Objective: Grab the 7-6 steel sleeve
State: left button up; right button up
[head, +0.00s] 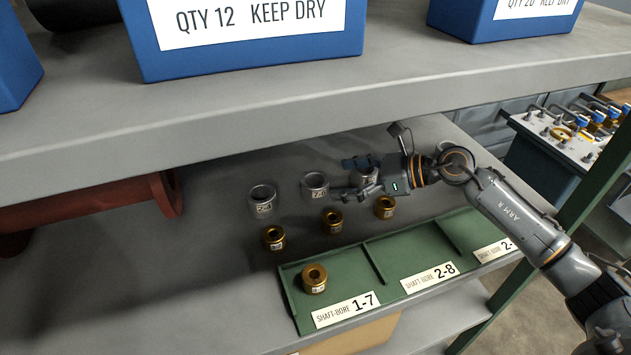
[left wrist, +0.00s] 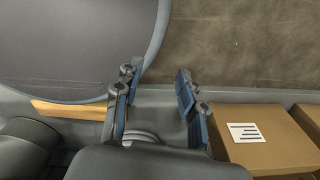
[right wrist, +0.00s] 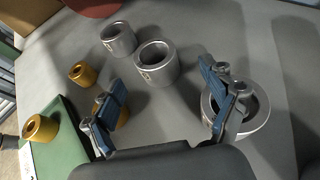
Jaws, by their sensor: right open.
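Several grey steel sleeves stand in a row on the grey shelf: a left one (head: 262,198), a middle one (head: 315,186), one partly behind my right gripper, and one by my right wrist. Their small tags are too small to read surely, so I cannot tell which is 7-6. My right gripper (head: 343,179) is open and empty, pointing left near the middle sleeve. In the right wrist view that sleeve (right wrist: 158,66) stands ahead between the fingertips, apart from them; another sleeve (right wrist: 246,118) is partly hidden by the right finger. My left gripper (left wrist: 157,82) is open and empty.
Brass sleeves (head: 273,238) stand in front of the steel ones. One brass sleeve (head: 314,279) sits in the 1-7 compartment of the green tray (head: 375,262). An upper shelf (head: 300,115) with blue bins (head: 250,62) overhangs the row. A red pipe (head: 90,205) lies left.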

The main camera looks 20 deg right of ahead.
aim_at(326, 182)
jog(key=shift+w+a+f+p, duration=0.1)
jog(key=shift+w+a+p, duration=0.1)
jog(key=shift+a+p, duration=0.25)
jog(key=shift+w+a+f+p, duration=0.1)
jog(key=shift+w+a+p, duration=0.1)
jog(key=shift+a, duration=0.35)
jog(key=p+x, duration=0.1)
jog(key=x, duration=0.2)
jog(key=shift+a+f, duration=0.1)
jog(key=shift+f, duration=0.15)
jog(key=shift+w+a+f, duration=0.15)
jog(key=c, duration=1.6)
pick_arm(q)
jog(key=w+r, duration=0.1)
jog(key=w+d+r, duration=0.1)
jog(key=shift+w+r, duration=0.15)
jog(key=shift+r, duration=0.25)
pick_arm(e)
grip_shut()
